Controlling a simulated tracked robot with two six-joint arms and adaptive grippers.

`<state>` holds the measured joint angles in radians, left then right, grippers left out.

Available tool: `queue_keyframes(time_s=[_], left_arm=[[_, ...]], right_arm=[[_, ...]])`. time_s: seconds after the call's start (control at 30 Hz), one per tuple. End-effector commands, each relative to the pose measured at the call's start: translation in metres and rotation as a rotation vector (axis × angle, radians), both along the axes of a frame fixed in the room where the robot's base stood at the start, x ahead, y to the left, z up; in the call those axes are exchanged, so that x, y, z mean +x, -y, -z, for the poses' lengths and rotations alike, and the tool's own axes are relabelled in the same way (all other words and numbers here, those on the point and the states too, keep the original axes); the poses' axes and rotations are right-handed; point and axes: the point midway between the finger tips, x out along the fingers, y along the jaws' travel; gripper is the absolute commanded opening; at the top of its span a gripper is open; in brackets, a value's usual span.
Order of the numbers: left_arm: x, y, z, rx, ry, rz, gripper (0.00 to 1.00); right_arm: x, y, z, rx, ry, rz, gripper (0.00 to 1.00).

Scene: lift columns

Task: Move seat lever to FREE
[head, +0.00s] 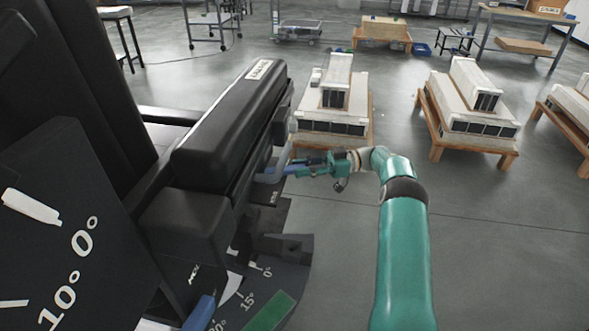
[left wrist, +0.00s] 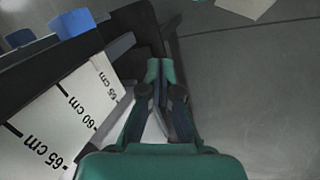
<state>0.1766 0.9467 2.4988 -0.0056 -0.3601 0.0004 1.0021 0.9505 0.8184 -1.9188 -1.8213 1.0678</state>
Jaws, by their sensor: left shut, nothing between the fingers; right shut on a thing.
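A black seat (head: 222,125) with a long padded armrest fills the left of the head view. A blue-grey lever (head: 268,175) shows at its right side, below the armrest. My right gripper (head: 291,168) reaches in from the right and is shut on the lever's end. The fingers partly hide the lever. A small dark label (head: 275,197) sits below it; its text is too small to read. My left gripper (left wrist: 160,68) shows in the left wrist view, shut and empty, beside a white centimetre scale (left wrist: 75,105).
Dark angle plates (head: 75,265) with degree marks stand at the lower left. A blue part (head: 200,313) shows at the bottom. White blocks on wooden stands (head: 335,105) stand behind my right gripper.

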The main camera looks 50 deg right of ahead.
Motion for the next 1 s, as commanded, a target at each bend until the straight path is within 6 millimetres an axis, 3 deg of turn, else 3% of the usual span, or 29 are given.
queue_keyframes(time_s=[0.33, 0.37, 0.5, 0.83, 1.0], left_arm=[[0.0, 0.0, 0.0, 0.0, 0.0, 0.0, 0.0], [0.0, 0.0, 0.0, 0.0, 0.0, 0.0, 0.0], [0.0, 0.0, 0.0, 0.0, 0.0, 0.0, 0.0], [0.0, 0.0, -0.001, 0.0, 0.0, 0.0, 0.0], [0.0, 0.0, -0.001, 0.0, 0.0, 0.0, 0.0]], right_arm=[[0.0, 0.001, -0.002, 0.002, 0.004, 0.009, 0.0], [0.0, 0.001, -0.002, 0.001, 0.005, 0.009, 0.3], [-0.001, 0.002, -0.002, 0.001, 0.004, 0.01, 0.52], [-0.003, 0.003, -0.003, 0.0, 0.003, 0.011, 0.52], [-0.003, 0.003, -0.017, -0.002, 0.005, 0.01, 0.52]])
